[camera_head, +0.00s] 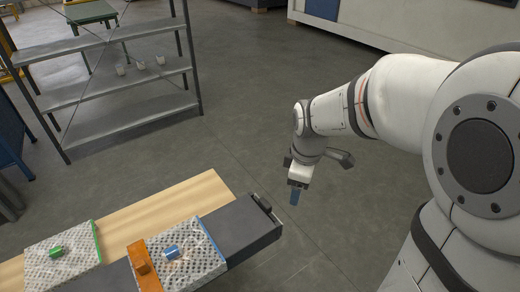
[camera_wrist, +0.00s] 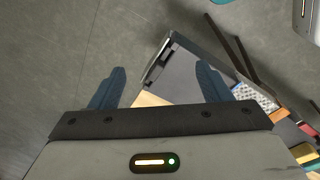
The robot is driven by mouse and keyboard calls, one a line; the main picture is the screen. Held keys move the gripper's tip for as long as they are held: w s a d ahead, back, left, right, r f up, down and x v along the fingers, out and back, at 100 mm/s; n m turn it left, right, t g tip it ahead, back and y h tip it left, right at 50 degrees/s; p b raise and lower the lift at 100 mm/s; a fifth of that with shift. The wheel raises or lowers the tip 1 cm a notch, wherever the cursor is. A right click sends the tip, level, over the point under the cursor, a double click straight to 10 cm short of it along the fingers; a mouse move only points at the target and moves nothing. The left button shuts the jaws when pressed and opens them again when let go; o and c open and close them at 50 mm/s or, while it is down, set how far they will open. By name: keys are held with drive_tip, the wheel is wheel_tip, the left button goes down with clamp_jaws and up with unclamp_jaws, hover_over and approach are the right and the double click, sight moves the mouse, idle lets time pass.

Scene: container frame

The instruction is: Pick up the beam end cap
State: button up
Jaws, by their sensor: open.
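A dark grey beam (camera_head: 250,232) lies along the wooden bench top in the head view. At its right end sits a small black piece that looks like the beam end cap (camera_head: 262,203). In the wrist view the beam's end shows between and beyond my fingers, with a dark end piece (camera_wrist: 158,62) along its edge. My gripper (camera_head: 294,197) has blue fingers and points down, to the right of the cap and apart from it. In the wrist view the gripper's two fingers (camera_wrist: 160,70) stand wide apart with nothing between them.
A metal shelf (camera_head: 120,88) with cups stands behind. Floor right of the bench is clear.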

sight(267, 202)
drive_tip(key=w+a+f+n, duration=0.2)
drive_tip(key=f+n, duration=0.1)
drive_tip(key=w+a+f+n+g+p, duration=0.1)
drive_tip(key=w+a+f+n, duration=0.1)
drive_tip(key=a+n, duration=0.1)
drive_tip(key=w+a+f+n, duration=0.2)
drive_tip(key=f+n, duration=0.1)
drive_tip(key=n, duration=0.1)
drive_tip(key=shift+w+a+f+n, duration=0.25)
drive_tip(key=shift+w+f+n, duration=0.1)
drive_tip(key=shift+w+n, duration=0.05)
drive_tip(key=shift+w+f+p, duration=0.1)
drive_tip(key=shift+f+p, duration=1.1)
drive_tip(key=shift+f, duration=2.6)
drive_tip(key=c, duration=1.3)
